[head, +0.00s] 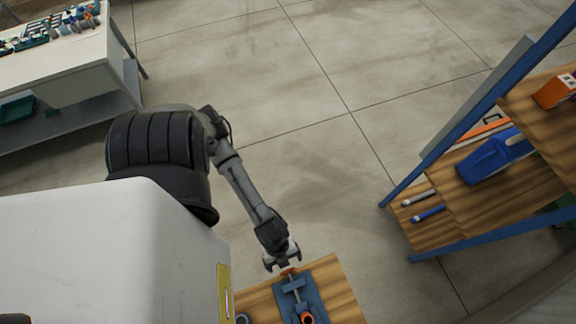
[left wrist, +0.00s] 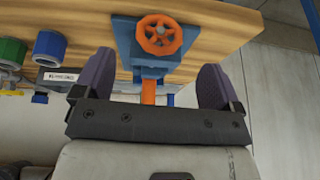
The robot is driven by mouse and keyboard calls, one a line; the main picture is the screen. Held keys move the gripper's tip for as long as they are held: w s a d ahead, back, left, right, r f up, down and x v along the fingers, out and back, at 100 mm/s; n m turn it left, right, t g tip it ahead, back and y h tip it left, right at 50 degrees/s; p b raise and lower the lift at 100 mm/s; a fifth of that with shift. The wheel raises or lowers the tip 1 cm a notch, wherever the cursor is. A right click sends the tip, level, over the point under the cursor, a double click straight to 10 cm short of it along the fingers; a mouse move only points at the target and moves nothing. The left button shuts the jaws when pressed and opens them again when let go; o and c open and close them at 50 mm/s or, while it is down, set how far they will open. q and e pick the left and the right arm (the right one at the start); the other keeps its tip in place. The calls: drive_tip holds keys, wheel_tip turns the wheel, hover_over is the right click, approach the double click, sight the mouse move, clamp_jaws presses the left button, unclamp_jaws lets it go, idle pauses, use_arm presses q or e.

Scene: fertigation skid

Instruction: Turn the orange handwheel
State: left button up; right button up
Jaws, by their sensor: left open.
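The orange handwheel (left wrist: 160,36) has spokes and faces the camera in the left wrist view. It sits on a blue bracket (left wrist: 124,38) on a wooden board (left wrist: 205,18). An orange bar (left wrist: 148,92) shows below the bracket, between the fingers. My left gripper (left wrist: 157,66) is open, one finger each side of the picture middle; the wheel shows beyond the fingertips, apart from them. A round orange part (head: 307,318) is at the bottom edge. My right gripper is not in view.
Green (left wrist: 12,50) and blue (left wrist: 49,46) caps and a labelled plate (left wrist: 60,77) are left of the gripper in the wrist view. In the head view, a wooden shelf unit (head: 448,238) stands right, a white workbench (head: 75,72) upper left. Open floor (head: 300,120) lies between.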

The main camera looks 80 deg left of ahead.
sight(289, 270)
use_arm(q)
drive_tip(key=shift+x, duration=3.75)
drive_tip(key=shift+c, duration=0.5)
drive_tip(key=c, duration=0.8)
drive_tip(key=shift+w+g, duration=0.15)
drive_tip(key=shift+g, duration=0.35)
drive_tip(key=shift+a+f+n+g+h+b, duration=0.1)
drive_tip(key=shift+n+g+h+b, duration=0.3)
drive_tip(key=shift+g, duration=1)
